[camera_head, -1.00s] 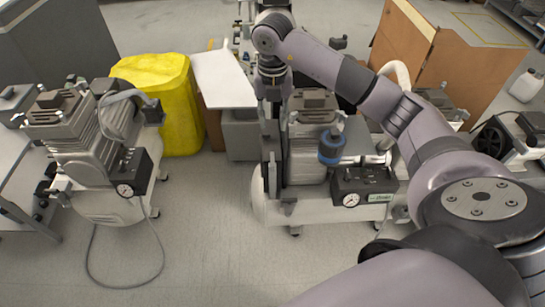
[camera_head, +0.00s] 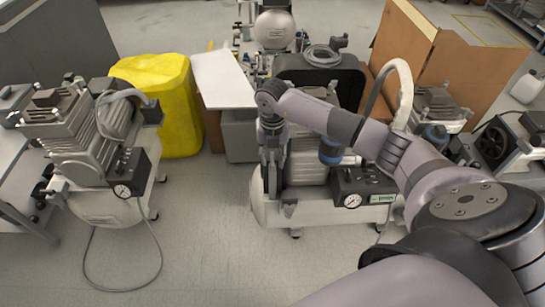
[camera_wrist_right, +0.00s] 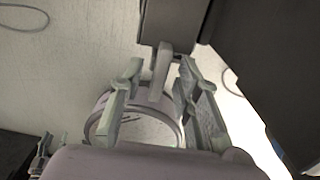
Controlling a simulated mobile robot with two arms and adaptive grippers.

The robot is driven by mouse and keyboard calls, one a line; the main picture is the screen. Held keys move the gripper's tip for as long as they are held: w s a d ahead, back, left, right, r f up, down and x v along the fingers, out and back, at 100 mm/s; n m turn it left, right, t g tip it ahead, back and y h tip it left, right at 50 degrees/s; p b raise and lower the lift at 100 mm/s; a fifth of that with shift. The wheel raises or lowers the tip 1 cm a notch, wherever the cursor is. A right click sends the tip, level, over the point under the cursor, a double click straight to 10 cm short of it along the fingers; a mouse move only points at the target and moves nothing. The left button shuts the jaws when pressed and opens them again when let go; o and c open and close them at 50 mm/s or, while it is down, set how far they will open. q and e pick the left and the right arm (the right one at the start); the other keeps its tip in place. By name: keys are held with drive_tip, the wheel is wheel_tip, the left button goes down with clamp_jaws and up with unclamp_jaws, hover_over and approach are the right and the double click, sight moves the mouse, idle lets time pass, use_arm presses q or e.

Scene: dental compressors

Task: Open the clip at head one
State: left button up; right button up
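The middle compressor has a grey motor head and a white tank (camera_head: 330,213). My right gripper (camera_head: 271,185) reaches down at the left side of its head, and its fingers are hard to make out there. In the right wrist view, my right gripper (camera_wrist_right: 161,66) is open, with its two fingers apart. A narrow grey lever, seemingly the clip (camera_wrist_right: 160,75), hangs from a dark block (camera_wrist_right: 166,22) and reaches between the fingertips. Gaps show on both sides of it. In the head view I cannot pick out the clip. My left gripper is not in view.
Another compressor (camera_head: 95,165) stands at the left with a hose on the floor. A yellow bin (camera_head: 172,105), a white panel (camera_head: 223,78) and a brown cabinet (camera_head: 465,75) stand behind.

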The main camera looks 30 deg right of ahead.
drive_tip(key=shift+c, duration=0.5)
clamp_jaws()
